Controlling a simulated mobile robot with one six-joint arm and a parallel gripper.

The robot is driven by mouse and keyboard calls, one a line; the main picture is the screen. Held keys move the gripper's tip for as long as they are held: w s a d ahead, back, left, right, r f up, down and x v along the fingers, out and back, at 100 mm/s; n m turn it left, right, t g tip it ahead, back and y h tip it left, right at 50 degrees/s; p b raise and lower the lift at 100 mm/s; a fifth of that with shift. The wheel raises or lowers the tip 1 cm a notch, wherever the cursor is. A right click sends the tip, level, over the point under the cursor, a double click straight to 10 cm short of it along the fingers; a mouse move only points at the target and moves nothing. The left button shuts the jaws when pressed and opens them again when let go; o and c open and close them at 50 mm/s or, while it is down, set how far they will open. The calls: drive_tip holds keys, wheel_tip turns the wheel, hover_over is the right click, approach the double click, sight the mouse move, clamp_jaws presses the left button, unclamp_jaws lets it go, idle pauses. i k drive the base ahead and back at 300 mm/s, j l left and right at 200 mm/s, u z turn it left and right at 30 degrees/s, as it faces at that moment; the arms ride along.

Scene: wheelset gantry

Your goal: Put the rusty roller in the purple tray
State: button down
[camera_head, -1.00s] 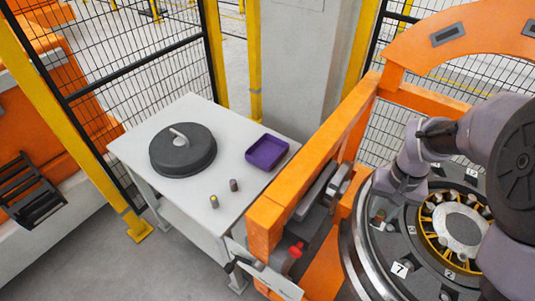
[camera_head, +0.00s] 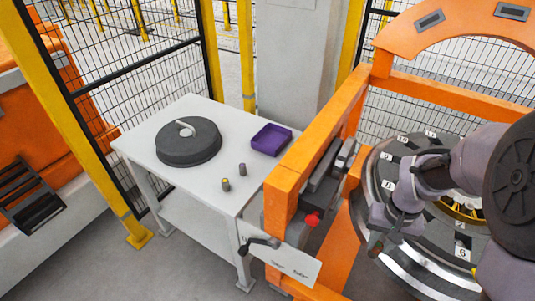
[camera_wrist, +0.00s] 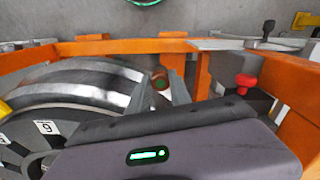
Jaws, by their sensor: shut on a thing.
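The rusty roller (camera_wrist: 160,78) is a small brown cylinder with a dark greenish end. My gripper (camera_wrist: 168,92) is shut on it, with a grey finger on each side in the wrist view. In the head view my gripper (camera_head: 377,230) hangs by the left rim of the round machine, and the roller (camera_head: 374,243) shows small below it. The purple tray (camera_head: 271,139) is on the white table, left of my gripper and apart from it. The tray looks empty.
The white table (camera_head: 205,193) also holds a dark round lidded piece (camera_head: 188,142) and two small cylinders (camera_head: 226,184). An orange frame (camera_head: 310,168) stands between my gripper and the table. A red knob (camera_head: 312,219) sits by the frame. The numbered ring (camera_head: 413,257) is below my arm.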

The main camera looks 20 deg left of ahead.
sight(275, 143)
drive_tip(key=j+z, duration=0.1)
drive_tip(key=j, duration=0.9)
drive_tip(key=j+z, duration=0.1)
drive_tip(key=j, duration=0.95)
drive_tip(key=i+j+z, duration=0.1)
drive_tip(key=i+j, duration=0.3)
drive_tip(key=i+j+z, duration=0.1)
drive_tip(key=i+j, duration=0.25)
drive_tip(key=j, duration=0.2)
